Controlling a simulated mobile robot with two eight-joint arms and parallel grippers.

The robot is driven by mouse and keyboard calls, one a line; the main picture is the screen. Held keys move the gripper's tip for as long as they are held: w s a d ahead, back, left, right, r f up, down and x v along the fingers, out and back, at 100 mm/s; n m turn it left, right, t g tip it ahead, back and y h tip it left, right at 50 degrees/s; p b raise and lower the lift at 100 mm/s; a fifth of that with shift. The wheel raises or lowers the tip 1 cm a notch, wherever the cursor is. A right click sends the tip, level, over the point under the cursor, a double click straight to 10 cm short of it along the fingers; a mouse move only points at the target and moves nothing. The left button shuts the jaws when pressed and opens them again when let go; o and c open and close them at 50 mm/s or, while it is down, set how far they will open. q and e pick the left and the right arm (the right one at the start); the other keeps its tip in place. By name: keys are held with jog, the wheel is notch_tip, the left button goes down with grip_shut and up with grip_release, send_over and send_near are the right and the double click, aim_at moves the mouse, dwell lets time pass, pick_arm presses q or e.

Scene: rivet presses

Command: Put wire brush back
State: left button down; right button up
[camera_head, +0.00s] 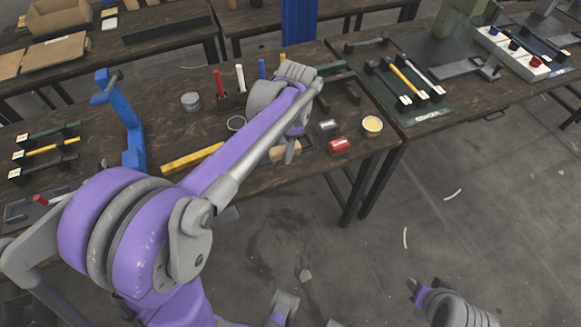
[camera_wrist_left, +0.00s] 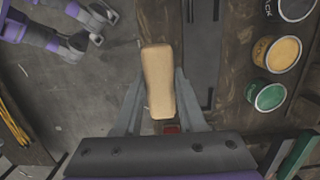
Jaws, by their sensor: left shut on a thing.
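The wire brush shows as a pale wooden block (camera_wrist_left: 158,85) between the two fingers of my left gripper (camera_wrist_left: 153,100) in the left wrist view. My left gripper is shut on it. In the head view my left gripper (camera_head: 290,150) is above the front edge of the dark wooden table, and the brush's tan ends (camera_head: 276,154) show on both sides of the fingers. The brush's bristles are hidden. Parts of my right arm show at the bottom right of the head view. I cannot tell whether its gripper is open or shut.
A yellow bar (camera_head: 191,158) lies to the left. A blue stand (camera_head: 128,120) rises further left. Racked tools (camera_head: 405,82) lie on the right table.

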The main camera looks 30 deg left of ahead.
aim_at(284, 171)
pick_arm(q)
notch_tip(284, 171, down, 3)
jog(key=shift+a+r, duration=0.1)
jog(key=shift+a, duration=0.05)
jog(key=shift+f, duration=2.15)
jog(key=shift+b, duration=0.3)
jog(key=shift+f, duration=0.2)
jog(key=c, duration=0.5)
grip_release()
jog(key=shift+r, duration=0.15)
